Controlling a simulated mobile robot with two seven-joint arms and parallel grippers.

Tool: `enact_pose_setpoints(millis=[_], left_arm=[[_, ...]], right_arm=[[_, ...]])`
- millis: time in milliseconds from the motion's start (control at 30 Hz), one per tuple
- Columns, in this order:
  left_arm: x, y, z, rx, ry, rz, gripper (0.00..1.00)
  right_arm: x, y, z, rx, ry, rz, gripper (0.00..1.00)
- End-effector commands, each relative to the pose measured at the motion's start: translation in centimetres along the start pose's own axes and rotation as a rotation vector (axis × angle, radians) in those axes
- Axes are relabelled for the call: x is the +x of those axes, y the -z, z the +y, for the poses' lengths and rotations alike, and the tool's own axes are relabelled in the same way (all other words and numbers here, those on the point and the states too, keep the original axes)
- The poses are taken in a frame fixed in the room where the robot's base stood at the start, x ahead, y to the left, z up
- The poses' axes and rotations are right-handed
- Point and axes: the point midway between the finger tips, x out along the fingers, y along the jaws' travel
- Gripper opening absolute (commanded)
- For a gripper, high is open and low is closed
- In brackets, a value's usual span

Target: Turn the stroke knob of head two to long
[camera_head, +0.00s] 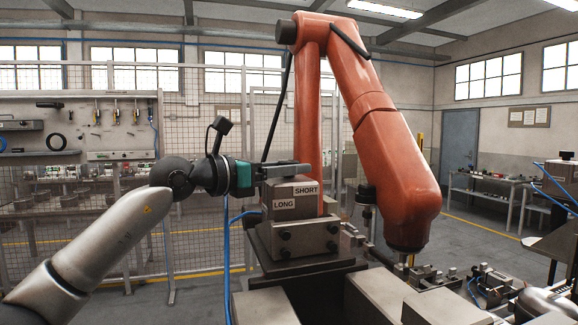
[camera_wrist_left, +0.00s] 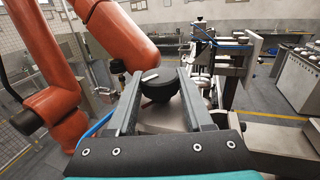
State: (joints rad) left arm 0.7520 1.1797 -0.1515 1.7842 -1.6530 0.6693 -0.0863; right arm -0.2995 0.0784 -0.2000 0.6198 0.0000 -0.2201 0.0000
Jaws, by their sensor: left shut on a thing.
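The stroke knob (camera_wrist_left: 159,88) is a round black knob with a short white mark on top, in the left wrist view. My left gripper (camera_wrist_left: 158,92) is shut on it, with one grey finger on each side. In the head view my left gripper (camera_head: 290,170) lies level over the top of a grey metal block (camera_head: 311,203), and its fingers hide the knob there. The block carries a SHORT label (camera_head: 306,190) and, lower left, a LONG label (camera_head: 284,204). I cannot tell which label the white mark points to. My right gripper is not in view.
A large orange robot arm (camera_head: 397,165) stands right behind the block, close to my left gripper. Metal blocks (camera_head: 380,295) lie in front. A wire fence (camera_head: 190,130) and tool wall are at left, benches (camera_head: 490,188) at right.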

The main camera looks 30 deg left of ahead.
Motion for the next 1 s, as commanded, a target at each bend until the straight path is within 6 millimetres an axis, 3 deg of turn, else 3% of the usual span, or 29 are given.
enact_pose_setpoints(millis=[500,1000], left_arm=[[0.0,-0.2,0.1,-0.003,0.237,-0.003,0.00],[0.0,-0.1,0.0,0.002,0.325,0.000,0.00]], right_arm=[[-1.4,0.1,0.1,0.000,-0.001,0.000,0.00],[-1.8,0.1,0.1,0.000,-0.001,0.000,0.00]])
